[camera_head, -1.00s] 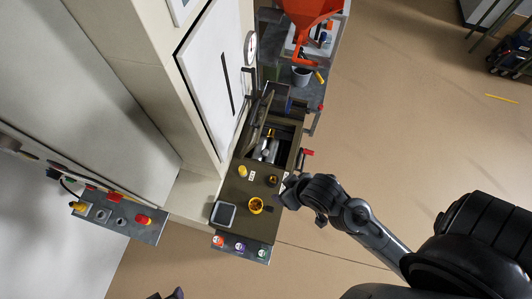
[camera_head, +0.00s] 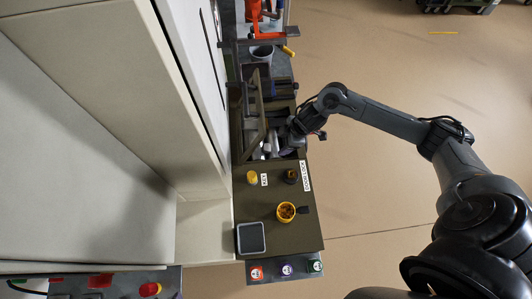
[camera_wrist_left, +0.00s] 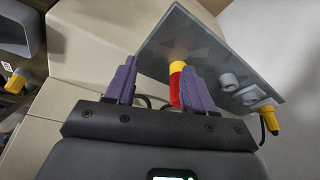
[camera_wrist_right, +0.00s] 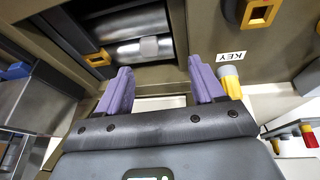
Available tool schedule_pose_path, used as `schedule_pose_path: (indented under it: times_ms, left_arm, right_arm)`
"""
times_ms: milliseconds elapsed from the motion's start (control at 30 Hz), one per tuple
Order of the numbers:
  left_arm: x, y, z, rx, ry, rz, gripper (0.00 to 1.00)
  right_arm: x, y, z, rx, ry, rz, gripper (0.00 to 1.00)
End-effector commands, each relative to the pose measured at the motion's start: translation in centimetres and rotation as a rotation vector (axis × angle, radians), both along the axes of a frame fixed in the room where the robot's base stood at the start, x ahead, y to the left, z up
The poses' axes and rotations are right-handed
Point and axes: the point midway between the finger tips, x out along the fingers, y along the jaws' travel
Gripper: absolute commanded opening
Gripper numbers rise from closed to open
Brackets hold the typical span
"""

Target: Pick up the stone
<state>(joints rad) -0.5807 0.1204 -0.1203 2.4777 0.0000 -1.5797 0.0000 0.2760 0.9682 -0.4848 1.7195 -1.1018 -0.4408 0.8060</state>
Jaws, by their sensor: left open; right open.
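A small light-grey lump, which looks like the stone (camera_wrist_right: 149,47), sits between two shiny metal rollers (camera_wrist_right: 135,22) in an open compartment, in the right wrist view. My right gripper (camera_wrist_right: 153,78) is open and empty, its purple fingers near the compartment's edge and apart from the lump. In the head view my right gripper (camera_head: 284,138) is over the open compartment and hides part of it; I cannot make out the stone there. My left gripper (camera_wrist_left: 160,72) is open and empty, in front of a grey control panel (camera_wrist_left: 205,65) with a red and yellow knob.
The raised lid (camera_head: 254,115) stands left of the compartment. A tall pale cabinet wall is at left. Open floor lies right.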

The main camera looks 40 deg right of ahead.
Motion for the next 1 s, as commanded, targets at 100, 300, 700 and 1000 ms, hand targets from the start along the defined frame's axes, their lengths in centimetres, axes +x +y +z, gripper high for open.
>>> schedule_pose_path:
  times_ms: [100, 300, 700, 1000]
  left_arm:
    - [-0.2, -0.2, -1.2, -0.007, 0.004, 0.002, 0.54]
    - [-0.1, -0.3, -1.5, -0.011, 0.001, 0.004, 0.54]
    - [0.0, 0.1, -1.9, 0.002, -0.003, -0.002, 0.54]
    - [0.0, 0.2, -2.6, 0.006, -0.004, -0.003, 0.54]
  right_arm:
    - [1.6, -0.5, 0.2, -0.010, -0.035, -0.003, 0.68]
    - [2.9, 0.3, -1.7, -0.006, -0.043, -0.003, 0.68]
    - [4.0, 1.0, -4.6, -0.007, -0.044, -0.003, 0.68]
    - [5.3, 2.0, -7.9, -0.007, -0.045, -0.004, 0.68]
